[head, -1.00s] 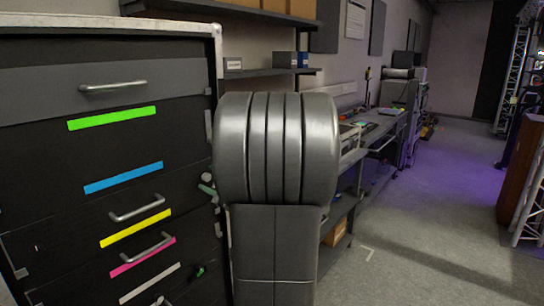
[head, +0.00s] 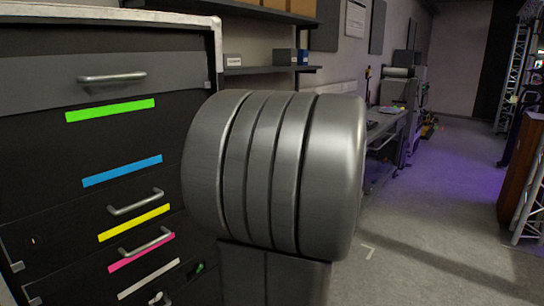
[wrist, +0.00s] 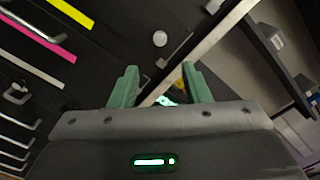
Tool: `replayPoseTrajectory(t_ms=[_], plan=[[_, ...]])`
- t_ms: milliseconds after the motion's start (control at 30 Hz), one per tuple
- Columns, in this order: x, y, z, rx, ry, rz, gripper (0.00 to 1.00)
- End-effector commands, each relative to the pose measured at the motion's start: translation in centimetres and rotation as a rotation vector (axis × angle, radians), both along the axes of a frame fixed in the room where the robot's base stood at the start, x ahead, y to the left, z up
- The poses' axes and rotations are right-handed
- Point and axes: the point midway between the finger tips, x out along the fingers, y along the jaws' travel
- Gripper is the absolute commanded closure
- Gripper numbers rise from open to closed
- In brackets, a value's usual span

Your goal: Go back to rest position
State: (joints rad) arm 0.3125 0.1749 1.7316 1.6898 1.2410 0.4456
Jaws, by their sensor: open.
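My gripper (wrist: 158,88) shows in the wrist view with its two green fingers apart and nothing between them. Behind the fingers are the dark drawer cabinet's edge and a small pale, cyan-lit spot that I cannot make out. In the head view my own grey arm fills the middle and hides the gripper. The drawer cabinet (head: 40,160) stands at the left, with green, blue, yellow, pink and white strips on its drawers and silver handles.
A wall shelf (head: 262,70) with small boxes is behind my arm. A workbench (head: 385,125) runs along the wall beyond. A brown case (head: 522,170) and a truss (head: 530,205) stand at the right. The grey floor (head: 430,220) between them is clear.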

Motion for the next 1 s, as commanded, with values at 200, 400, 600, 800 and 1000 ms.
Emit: replayPoseTrajectory(t_ms=[200,400,600,800,1000], plan=[[-1.2,-1.4,0.0,0.000,0.001,0.002,0.57],[0.7,1.0,0.1,0.000,0.001,0.004,0.57],[2.7,3.6,0.1,0.000,0.001,0.005,0.57],[5.0,6.5,0.2,0.001,0.001,0.004,0.57],[7.3,9.6,0.1,-0.004,-0.004,0.004,0.57]])
